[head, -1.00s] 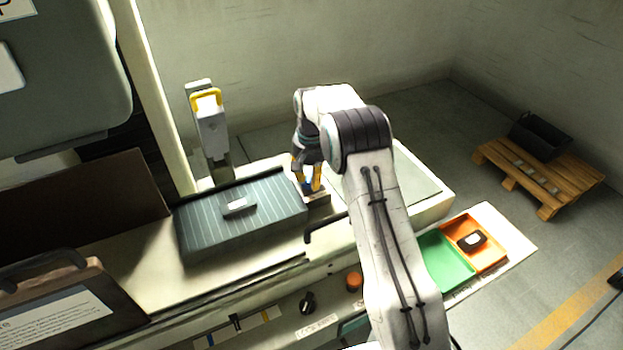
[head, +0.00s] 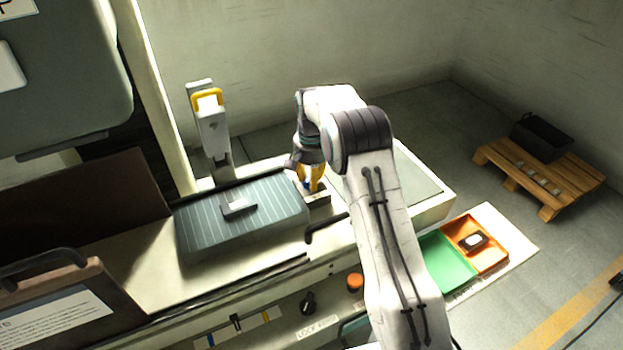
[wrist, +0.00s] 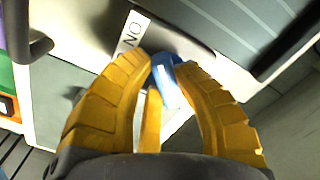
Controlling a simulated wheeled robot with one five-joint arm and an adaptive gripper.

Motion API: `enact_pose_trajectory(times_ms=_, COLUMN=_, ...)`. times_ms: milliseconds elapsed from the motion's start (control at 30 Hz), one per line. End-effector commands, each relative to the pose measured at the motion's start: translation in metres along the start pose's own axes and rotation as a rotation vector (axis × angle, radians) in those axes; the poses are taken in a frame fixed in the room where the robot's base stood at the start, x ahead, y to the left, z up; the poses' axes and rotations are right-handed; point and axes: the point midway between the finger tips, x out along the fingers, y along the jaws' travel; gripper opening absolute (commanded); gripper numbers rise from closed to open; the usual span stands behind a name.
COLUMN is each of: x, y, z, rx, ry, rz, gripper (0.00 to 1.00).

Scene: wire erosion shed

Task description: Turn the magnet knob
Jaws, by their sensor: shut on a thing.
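The magnet knob (wrist: 168,88) is blue and shows between the yellow fingers in the wrist view. Its lower part and base are partly hidden by the fingers. My gripper (head: 311,187) is at the right end of the dark ribbed magnet chuck (head: 275,207), pointing down. In the wrist view my gripper (wrist: 166,62) is shut on the knob from both sides. A white label with the letters "ON", upside down, lies beside the knob. A small grey block (head: 239,206) lies on top of the chuck.
A bent black handle (head: 326,228) stands close to the right of the chuck. A grey post with a yellow handle (head: 207,100) rises behind it. Green (head: 443,262) and orange (head: 492,258) trays lie at the right. A wooden pallet with a black bin (head: 541,137) stands farther back.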

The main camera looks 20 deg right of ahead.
Motion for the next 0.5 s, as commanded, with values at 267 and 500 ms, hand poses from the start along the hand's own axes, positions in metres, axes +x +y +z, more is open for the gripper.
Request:
enact_pose_trajectory(times_ms=267, x=0.0012, y=0.0003, z=0.0006, rx=0.0, ry=-0.003, rz=0.002, gripper=0.49)
enact_pose_trajectory(times_ms=500, x=0.0005, y=0.0001, z=0.0002, rx=0.0, ry=-0.001, rz=0.001, gripper=0.53)
